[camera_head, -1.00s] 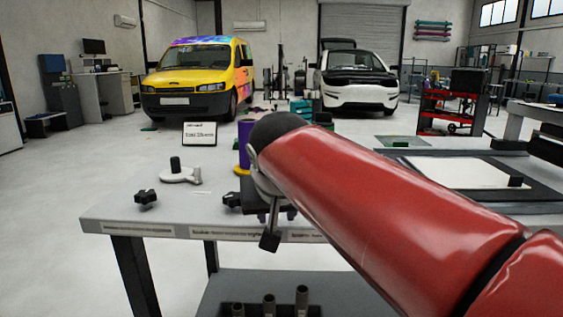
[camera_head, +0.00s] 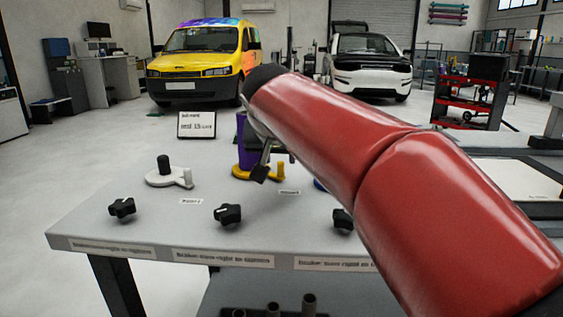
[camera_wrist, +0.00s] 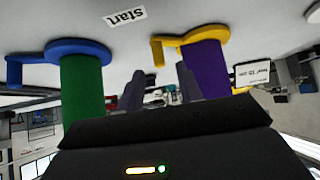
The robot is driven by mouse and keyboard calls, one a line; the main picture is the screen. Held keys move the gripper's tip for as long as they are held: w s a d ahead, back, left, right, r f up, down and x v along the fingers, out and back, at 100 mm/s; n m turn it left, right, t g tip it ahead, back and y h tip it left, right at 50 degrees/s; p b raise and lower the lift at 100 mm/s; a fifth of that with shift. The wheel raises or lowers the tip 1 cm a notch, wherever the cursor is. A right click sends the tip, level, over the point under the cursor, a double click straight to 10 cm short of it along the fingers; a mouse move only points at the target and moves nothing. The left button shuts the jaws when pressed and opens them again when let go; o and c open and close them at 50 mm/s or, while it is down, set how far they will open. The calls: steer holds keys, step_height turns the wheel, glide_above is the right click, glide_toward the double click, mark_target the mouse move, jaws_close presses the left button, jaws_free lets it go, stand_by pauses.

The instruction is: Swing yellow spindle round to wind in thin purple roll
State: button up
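The yellow spindle (camera_head: 242,173) stands on the grey workbench with an upright purple roll (camera_head: 241,130) on it. Its yellow crank handle (camera_head: 280,171) points to the right. The roll is partly hidden by my red arm in the head view. The wrist view, upside down, shows the yellow spindle (camera_wrist: 203,34), its handle peg (camera_wrist: 157,53) and the purple roll (camera_wrist: 207,68). My gripper (camera_wrist: 160,78) is open, with its two grey fingers apart and nothing seen between them. It is close to the spindle, on its handle side; contact cannot be told.
A white spindle (camera_head: 168,178) stands to the left. A blue spindle (camera_wrist: 75,47) with a green roll (camera_wrist: 82,88) stands on the other side of my gripper. Black knobs (camera_head: 228,214) line the front edge. A small sign (camera_head: 197,125) stands behind.

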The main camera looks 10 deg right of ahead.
mark_target(281, 162)
steer(key=shift+x, duration=2.4)
steer(key=shift+c, duration=0.4)
jaws_close()
